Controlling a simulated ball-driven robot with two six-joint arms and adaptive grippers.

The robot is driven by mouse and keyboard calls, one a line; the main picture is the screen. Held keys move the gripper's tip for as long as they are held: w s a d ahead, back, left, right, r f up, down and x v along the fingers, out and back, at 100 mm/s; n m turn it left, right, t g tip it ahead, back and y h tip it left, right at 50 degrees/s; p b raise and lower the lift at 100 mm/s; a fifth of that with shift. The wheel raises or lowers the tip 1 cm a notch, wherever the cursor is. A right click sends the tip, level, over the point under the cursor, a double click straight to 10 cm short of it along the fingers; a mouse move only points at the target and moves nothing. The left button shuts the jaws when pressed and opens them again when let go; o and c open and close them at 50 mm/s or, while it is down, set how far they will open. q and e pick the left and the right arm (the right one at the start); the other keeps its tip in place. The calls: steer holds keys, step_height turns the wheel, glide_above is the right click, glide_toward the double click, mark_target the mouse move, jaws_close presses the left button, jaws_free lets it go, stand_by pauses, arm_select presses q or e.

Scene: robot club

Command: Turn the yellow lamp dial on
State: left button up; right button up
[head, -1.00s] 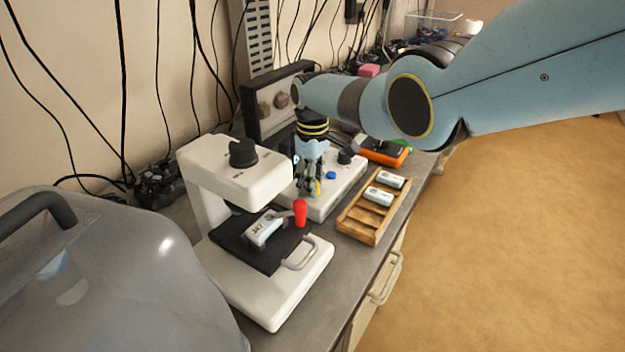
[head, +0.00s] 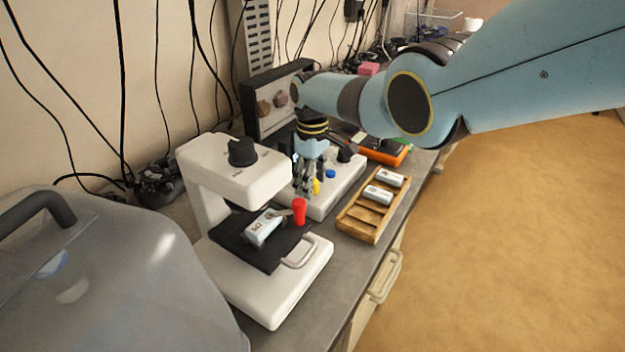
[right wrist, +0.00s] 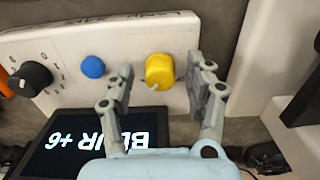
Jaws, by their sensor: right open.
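The yellow lamp dial (right wrist: 160,71) sits on a white panel, with a pale pointer mark on its lower side in the right wrist view. In the head view the dial (head: 316,187) shows small below my right gripper (head: 309,186). The gripper points down at the panel. In the right wrist view the gripper (right wrist: 161,80) is open, with one finger on each side of the dial and a gap between each finger and the dial. My left gripper is not in view.
A blue knob (right wrist: 93,67) and a black dial (right wrist: 31,79) share the panel (right wrist: 130,42). A screen (right wrist: 95,145) reads "BLUR +6" upside down. A white microscope-like stand (head: 205,200) with a red handle (head: 299,211) is nearby. A wooden tray (head: 352,228) stands at right.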

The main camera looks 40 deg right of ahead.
steer(key=shift+r, duration=0.15)
step_height(320, 180, up, 12)
stand_by(0.5)
steer(key=shift+f, duration=0.2)
